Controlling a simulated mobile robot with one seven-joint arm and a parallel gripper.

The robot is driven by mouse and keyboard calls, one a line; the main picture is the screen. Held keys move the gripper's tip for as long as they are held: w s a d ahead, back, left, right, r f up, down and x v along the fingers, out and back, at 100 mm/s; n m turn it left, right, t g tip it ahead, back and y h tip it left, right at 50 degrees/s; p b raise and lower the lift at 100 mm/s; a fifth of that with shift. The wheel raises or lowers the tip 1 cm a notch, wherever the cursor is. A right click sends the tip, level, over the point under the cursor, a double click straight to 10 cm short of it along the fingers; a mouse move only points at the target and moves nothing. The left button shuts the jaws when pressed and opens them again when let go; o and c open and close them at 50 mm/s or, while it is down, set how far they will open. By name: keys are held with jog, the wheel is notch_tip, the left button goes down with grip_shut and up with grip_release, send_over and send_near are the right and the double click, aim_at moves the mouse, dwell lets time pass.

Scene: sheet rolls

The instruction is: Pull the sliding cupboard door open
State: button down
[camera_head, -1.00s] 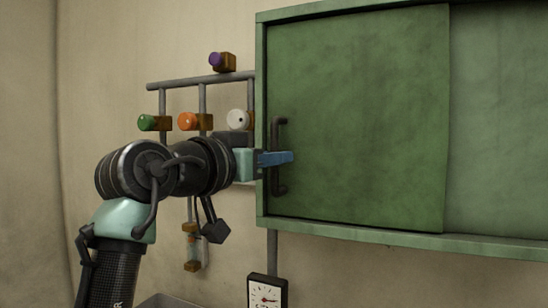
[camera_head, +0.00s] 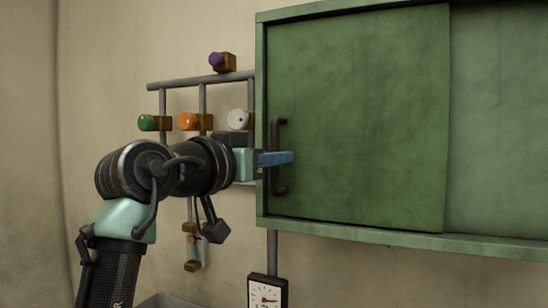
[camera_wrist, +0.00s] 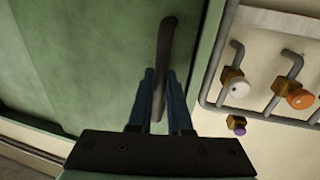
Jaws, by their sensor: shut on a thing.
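The green sliding cupboard door (camera_head: 360,120) covers the left part of the wall cupboard, its left edge at the cupboard's left frame. Its dark vertical bar handle (camera_head: 280,182) sits near that left edge. My gripper (camera_head: 283,158) reaches in from the left with its blue fingers at the middle of the handle. In the wrist view my gripper (camera_wrist: 160,92) has one finger on each side of the handle (camera_wrist: 166,40) and is shut on it. The part of the handle behind the fingers is hidden in the head view.
A lighter green panel (camera_head: 500,120) fills the cupboard's right part. Left of the cupboard, grey pipes carry green (camera_head: 147,122), orange (camera_head: 187,121), white (camera_head: 237,119) and purple (camera_head: 216,60) knobs, close behind my arm. A dial gauge (camera_head: 267,293) hangs below the cupboard.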

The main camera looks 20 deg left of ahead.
jog(key=d, duration=0.8)
jog(key=d+b, duration=0.1)
jog(key=d, duration=0.8)
jog(key=s+d+b, duration=0.1)
jog(key=d, duration=0.7)
jog(key=shift+d, duration=0.35)
jog(key=c, duration=0.8)
grip_release()
jog(key=shift+w, duration=0.1)
jog(key=shift+c, duration=0.2)
jog(key=b+v, duration=0.5)
jog(key=v, duration=0.8)
jog(key=shift+w, duration=0.1)
